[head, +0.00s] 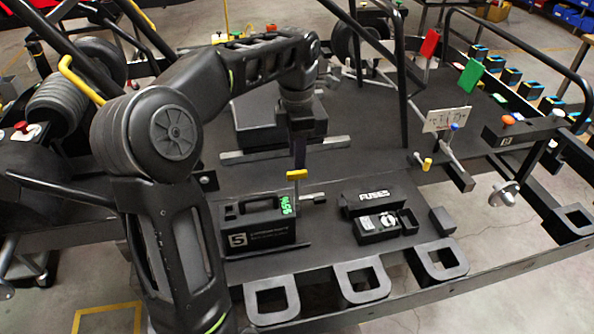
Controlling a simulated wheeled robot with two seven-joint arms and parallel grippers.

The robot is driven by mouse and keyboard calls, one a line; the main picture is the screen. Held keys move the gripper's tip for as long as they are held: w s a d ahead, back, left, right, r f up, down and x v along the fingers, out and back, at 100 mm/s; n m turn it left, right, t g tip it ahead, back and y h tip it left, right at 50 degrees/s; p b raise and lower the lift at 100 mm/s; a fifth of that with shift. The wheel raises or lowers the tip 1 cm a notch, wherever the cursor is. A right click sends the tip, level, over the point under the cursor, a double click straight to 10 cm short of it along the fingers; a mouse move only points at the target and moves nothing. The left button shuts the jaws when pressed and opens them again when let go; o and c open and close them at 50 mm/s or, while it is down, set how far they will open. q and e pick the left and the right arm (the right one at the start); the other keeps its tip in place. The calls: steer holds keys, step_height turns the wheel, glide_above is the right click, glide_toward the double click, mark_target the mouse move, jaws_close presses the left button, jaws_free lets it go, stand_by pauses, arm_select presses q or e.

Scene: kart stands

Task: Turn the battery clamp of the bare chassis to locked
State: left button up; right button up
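The black battery (250,235) with a green lit display sits on the dark chassis floor at the front, left of the middle. The battery clamp has a yellow-topped handle (297,174) standing at the battery's back right corner, with a short dark bar near its foot. My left gripper (299,160) comes down from above, its fingers right at or just behind the yellow top. The fingers show nearly edge-on, so I cannot tell whether they touch or grip it. My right gripper is out of view.
A fuse box (367,197) with its lid up stands right of the battery. Square loops (360,280) line the front edge. A lever with a yellow knob (427,163), a white sign (447,120) and red and green flags stand to the right. Black frame tubes rise behind.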

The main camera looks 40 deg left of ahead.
mark_target(297, 172)
arm_select(q)
steer(key=shift+f+p, duration=0.3)
steer(key=shift+f, duration=2.1)
steer(key=shift+c, duration=0.2)
jaws_close()
